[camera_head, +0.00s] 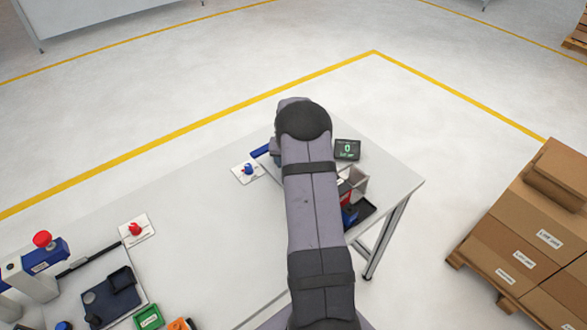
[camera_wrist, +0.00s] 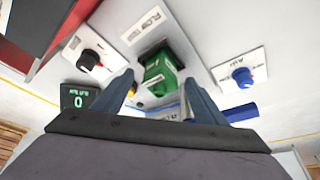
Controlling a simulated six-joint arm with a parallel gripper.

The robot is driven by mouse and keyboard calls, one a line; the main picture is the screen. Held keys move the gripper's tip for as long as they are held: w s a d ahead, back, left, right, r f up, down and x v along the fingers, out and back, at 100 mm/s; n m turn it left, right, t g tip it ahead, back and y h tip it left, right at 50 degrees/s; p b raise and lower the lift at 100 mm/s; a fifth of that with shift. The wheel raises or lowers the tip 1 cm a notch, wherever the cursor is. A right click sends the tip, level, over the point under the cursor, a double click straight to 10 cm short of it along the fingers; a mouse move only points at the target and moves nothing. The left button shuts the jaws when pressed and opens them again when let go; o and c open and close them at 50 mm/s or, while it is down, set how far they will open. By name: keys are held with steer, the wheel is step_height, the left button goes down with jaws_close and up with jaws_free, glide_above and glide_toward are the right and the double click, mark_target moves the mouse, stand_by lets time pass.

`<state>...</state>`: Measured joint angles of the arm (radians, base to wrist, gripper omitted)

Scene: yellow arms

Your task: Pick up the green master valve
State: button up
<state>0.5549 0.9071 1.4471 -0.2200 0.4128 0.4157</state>
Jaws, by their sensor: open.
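In the wrist view a green block-shaped thing (camera_wrist: 163,70) with a pale label stands on the white table, and I take it to be the green master valve. It is between and just beyond the two fingers of my gripper (camera_wrist: 159,80). The fingers are apart, and nothing shows clamped between them. The lower part of the green thing is partly hidden. In the head view my arm covers this spot, so neither the valve nor my fingertips show there.
Around the valve are a black knob on a white plate (camera_wrist: 88,60), a blue knob (camera_wrist: 241,76), a display (camera_wrist: 80,97) and a blue block (camera_wrist: 241,113). A red box (camera_wrist: 45,38) is close at upper left. Cartons (camera_head: 540,230) stand right of the table (camera_head: 210,240).

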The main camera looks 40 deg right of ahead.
steer(key=c, duration=1.2)
steer(key=shift+r, duration=0.15)
